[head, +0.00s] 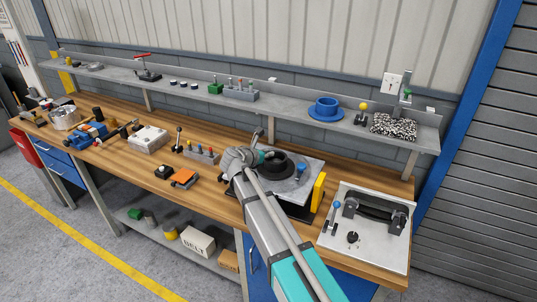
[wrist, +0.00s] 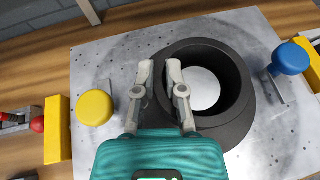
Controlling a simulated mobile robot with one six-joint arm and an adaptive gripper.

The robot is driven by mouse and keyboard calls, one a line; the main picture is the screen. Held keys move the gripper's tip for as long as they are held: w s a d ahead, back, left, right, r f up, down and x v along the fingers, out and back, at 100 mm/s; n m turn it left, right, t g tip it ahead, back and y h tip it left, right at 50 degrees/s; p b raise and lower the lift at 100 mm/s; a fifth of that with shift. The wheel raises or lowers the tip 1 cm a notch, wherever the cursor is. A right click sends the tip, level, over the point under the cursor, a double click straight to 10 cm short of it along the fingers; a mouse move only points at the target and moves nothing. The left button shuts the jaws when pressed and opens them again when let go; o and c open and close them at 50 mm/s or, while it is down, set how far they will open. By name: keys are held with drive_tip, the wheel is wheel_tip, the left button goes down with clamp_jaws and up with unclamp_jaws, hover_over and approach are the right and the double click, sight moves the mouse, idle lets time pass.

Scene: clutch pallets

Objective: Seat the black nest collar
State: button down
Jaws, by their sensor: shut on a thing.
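The black nest collar (head: 276,163) is a thick dark ring with a flared base. In the wrist view the collar (wrist: 236,85) stands upright on or just above a grey metal plate (wrist: 268,150); I cannot tell if it touches. Through its bore a pale round surface shows. My gripper (wrist: 160,68) is shut on the left side of the collar, with one finger at its inner edge and one outside. In the head view my arm hides the fingers and part of the plate (head: 312,163).
A yellow knob (wrist: 95,108) and a blue knob (wrist: 290,58) flank the collar, with yellow blocks (wrist: 57,128) at the plate's sides. A steel fixture (head: 367,245) stands at right. An orange-topped block (head: 184,178) lies left. A shelf with a blue flanged part (head: 325,109) runs behind.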

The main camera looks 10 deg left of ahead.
drive_tip(key=c, duration=0.6)
unclamp_jaws()
drive_tip(key=shift+c, duration=0.2)
drive_tip(key=o, duration=0.4)
drive_tip(key=shift+r+p, duration=3.55)
drive_tip(key=shift+f, duration=0.1)
